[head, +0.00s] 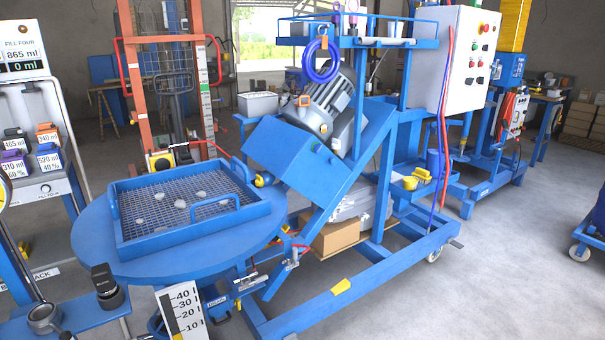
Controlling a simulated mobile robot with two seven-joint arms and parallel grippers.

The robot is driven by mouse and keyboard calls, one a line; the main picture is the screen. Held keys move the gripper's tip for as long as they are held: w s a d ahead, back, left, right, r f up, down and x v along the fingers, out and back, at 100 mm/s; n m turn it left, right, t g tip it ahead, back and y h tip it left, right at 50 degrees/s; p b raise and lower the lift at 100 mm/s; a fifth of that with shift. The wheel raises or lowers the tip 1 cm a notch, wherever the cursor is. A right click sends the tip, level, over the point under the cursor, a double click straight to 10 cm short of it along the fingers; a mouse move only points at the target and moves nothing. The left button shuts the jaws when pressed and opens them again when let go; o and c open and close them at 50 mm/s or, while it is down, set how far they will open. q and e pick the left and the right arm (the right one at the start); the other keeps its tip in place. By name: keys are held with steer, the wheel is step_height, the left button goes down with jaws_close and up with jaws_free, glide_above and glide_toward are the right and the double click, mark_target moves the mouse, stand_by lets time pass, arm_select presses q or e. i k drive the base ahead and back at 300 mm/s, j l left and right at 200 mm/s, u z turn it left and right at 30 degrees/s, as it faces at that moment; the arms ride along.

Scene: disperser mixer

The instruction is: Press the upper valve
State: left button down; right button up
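The blue mixer (310,165) stands in the middle, with a tilted grey motor (325,105) on its blue housing. I cannot tell for certain which of these is the upper valve. Neither of my grippers shows in the head view.
A blue tray with a mesh grate (180,235) and several pale lumps lies on the vessel top. A white control box (460,58) is at upper right. A fill station (25,50) is at left. Grey floor (480,290) is clear at lower right.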

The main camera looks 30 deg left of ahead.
mark_target(247, 282)
steer(key=u, duration=1.3)
